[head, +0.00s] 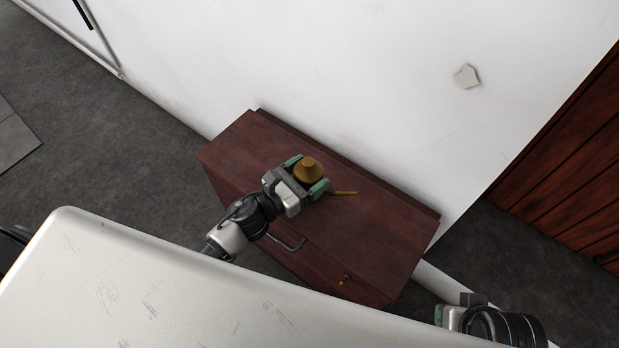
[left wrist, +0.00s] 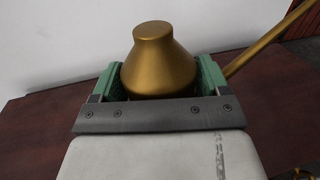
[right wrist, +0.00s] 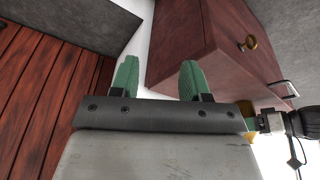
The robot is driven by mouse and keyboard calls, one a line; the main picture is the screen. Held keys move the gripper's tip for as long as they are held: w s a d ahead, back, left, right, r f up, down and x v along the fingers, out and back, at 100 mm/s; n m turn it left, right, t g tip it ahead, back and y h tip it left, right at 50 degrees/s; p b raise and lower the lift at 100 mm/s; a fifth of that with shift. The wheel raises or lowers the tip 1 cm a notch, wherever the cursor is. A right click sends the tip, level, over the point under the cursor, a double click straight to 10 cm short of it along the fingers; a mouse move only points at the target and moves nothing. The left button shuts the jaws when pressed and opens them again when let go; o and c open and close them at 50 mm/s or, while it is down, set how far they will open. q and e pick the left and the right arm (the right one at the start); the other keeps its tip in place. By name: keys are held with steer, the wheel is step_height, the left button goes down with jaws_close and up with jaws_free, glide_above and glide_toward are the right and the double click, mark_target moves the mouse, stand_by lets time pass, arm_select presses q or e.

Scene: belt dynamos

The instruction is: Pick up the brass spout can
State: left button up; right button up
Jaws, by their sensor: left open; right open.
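The brass spout can (head: 308,168) stands on top of a dark red wooden cabinet (head: 375,225), with its thin spout pointing right. My left gripper (head: 307,174) is open, with one green finger on each side of the can. In the left wrist view the can's cone-shaped body (left wrist: 160,65) sits between the two fingers (left wrist: 157,85). Its lower part is hidden behind the gripper's palm, and I cannot tell whether the fingers touch it. My right gripper (right wrist: 156,80) is open and empty, low beside the cabinet, and only partly seen at the bottom right of the head view.
A white wall (head: 330,75) stands right behind the cabinet. A wooden plank door (head: 570,165) is at the right. The cabinet top is otherwise clear.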

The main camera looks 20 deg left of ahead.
arm_select(q)
steer(key=shift+c, duration=0.3)
steer(key=c, duration=0.7)
steer(key=shift+r, duration=0.1)
